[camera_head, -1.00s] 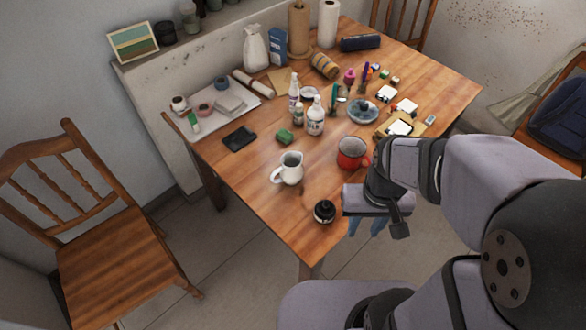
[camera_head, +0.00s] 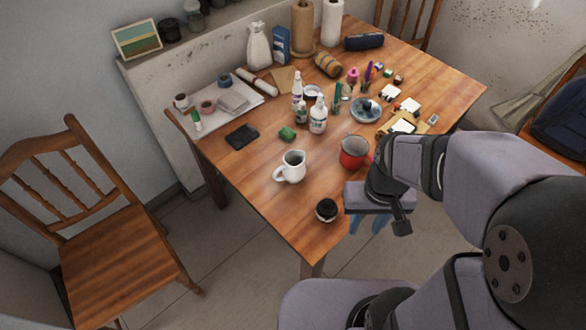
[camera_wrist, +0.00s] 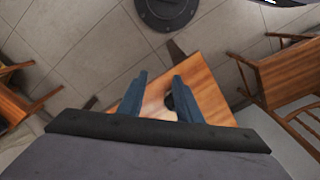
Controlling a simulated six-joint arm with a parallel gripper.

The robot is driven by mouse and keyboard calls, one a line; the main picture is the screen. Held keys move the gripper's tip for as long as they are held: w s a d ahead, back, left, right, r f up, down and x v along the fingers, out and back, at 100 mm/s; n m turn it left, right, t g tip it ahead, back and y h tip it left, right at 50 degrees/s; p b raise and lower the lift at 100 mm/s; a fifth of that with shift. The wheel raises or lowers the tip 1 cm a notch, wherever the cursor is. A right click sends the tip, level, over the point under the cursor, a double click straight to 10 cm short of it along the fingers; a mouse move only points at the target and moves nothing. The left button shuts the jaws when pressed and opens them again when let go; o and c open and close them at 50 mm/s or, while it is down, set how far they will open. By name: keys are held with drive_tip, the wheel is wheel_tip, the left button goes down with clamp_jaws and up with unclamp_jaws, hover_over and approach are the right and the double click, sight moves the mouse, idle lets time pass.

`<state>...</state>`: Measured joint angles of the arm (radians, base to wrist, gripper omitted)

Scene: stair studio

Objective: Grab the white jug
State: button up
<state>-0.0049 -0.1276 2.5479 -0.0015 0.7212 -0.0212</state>
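The white jug (camera_head: 291,167) stands upright on the wooden table, left of the red pot, with its handle toward the lower left in the head view. My gripper (camera_head: 368,224) is at the table's front edge, to the right of and nearer than the jug, apart from it. In the wrist view my gripper (camera_wrist: 156,98) shows two blue fingers spread apart with nothing held between them. The jug is not visible in the wrist view.
A red pot (camera_head: 354,152) stands between the jug and my arm. A small black jar (camera_head: 326,210) sits near the front corner. The table left of the jug is clear.

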drive_tip(key=w+a+n, duration=0.4)
drive_tip(key=w+n, duration=0.2)
drive_tip(key=w, duration=0.1)
drive_tip(key=n+b, duration=0.2)
drive_tip(key=n, duration=1.7)
hover_over(277, 170)
wheel_tip(277, 170, down, 4)
drive_tip(key=shift+w+d, duration=0.1)
drive_tip(key=shift+f+p, duration=1.3)
drive_tip(key=shift+f, duration=2.35)
clamp_jaws()
